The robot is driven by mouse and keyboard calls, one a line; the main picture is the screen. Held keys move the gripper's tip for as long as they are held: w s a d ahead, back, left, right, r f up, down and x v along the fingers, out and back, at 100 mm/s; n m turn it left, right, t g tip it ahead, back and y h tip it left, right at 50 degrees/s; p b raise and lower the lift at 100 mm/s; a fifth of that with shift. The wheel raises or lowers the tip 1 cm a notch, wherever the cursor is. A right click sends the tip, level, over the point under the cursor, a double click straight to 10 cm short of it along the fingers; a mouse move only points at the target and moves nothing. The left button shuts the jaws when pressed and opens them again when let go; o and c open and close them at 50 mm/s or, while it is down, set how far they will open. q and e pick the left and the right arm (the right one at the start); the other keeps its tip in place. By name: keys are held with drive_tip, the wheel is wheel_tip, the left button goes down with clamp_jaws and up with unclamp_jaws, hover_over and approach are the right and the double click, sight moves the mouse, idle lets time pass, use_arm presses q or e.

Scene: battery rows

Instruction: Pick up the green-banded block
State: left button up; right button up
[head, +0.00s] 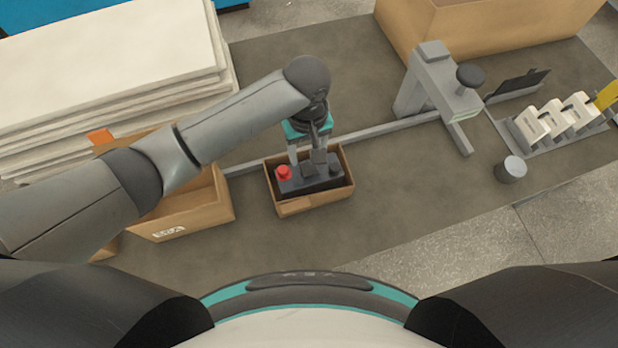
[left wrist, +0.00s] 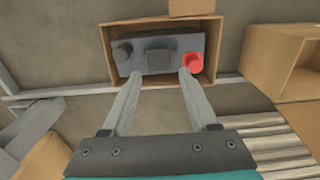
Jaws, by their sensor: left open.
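A dark grey block (head: 309,184) with a red round knob at one end, a dark knob at the other and a raised dark part in the middle lies in a small open cardboard box (head: 296,206). It also shows in the left wrist view (left wrist: 161,42). No green band shows on its visible faces. My left gripper (head: 307,157) is over this box, pointing down, open, with nothing held. In the left wrist view its fingertips (left wrist: 159,74) are apart near the block's long edge, one close to the red knob; contact cannot be told. My right gripper is not in view.
Another open cardboard box (head: 200,205) stands left of the small box. White boards (head: 105,70) are stacked behind it. A grey press-like device (head: 437,85), a short grey cylinder (head: 510,169) and a rack of white pieces (head: 555,120) are at right. The mat's centre right is clear.

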sight(308, 168)
use_arm(q)
drive_tip(key=f, duration=0.2)
drive_tip(key=f+b, duration=0.1)
drive_tip(key=f, duration=0.2)
drive_tip(key=shift+s+d+f, duration=0.1)
drive_tip(key=shift+s+d, duration=0.05)
drive_tip(key=shift+s, duration=0.05)
clamp_jaws()
idle(0.8)
idle(0.3)
drive_tip(key=shift+w+r, duration=0.15)
drive_tip(key=shift+r, duration=0.05)
